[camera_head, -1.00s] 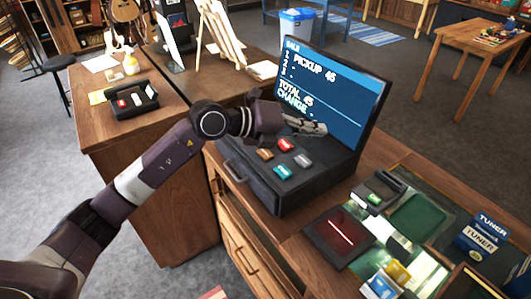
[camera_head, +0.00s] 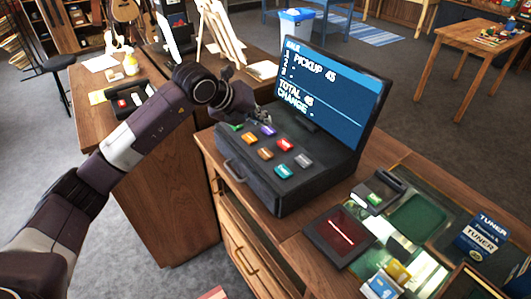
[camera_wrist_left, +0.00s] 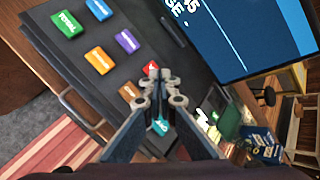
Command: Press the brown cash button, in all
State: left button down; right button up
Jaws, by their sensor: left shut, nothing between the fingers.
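The dark cash register (camera_head: 240,172) has several coloured buttons on its sloped top. The brown button (camera_head: 265,153) sits in front of the red button (camera_head: 285,144), beside an orange button (camera_head: 249,137). In the left wrist view the brown button (camera_wrist_left: 131,93) lies just left of my fingers, partly covered, its label unreadable. My left gripper (camera_head: 266,119) is shut and empty, above the far side of the buttons near the screen. In the left wrist view its fingertips (camera_wrist_left: 161,76) overlap the red button (camera_wrist_left: 152,68). My right gripper is not in view.
The register screen (camera_head: 335,92) shows PICKUP 45, TOTAL 45 and CHANGE. Purple (camera_head: 268,130), green (camera_head: 236,126), grey (camera_head: 303,160) and teal (camera_head: 283,171) buttons surround the brown one. A card reader (camera_head: 378,190) and a red-lit pad (camera_head: 340,234) stand to the right.

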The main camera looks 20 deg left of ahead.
pick_arm(q)
jog(key=b, duration=0.4)
send_over(264, 153)
notch_tip(264, 153, down, 7)
jog(key=shift+s+f, duration=0.1)
jog(key=shift+f, duration=0.1)
jog(key=shift+f+b, duration=0.5)
jog(key=shift+f, duration=0.2)
dwell(0.6)
jog(key=shift+f+b, duration=0.4)
jog(key=shift+b, duration=0.1)
jog(key=shift+f+b, duration=0.5)
dwell(0.5)
jog(key=shift+r+p, duration=0.4)
jog(key=shift+r, duration=0.55)
jog(key=shift+r, duration=0.1)
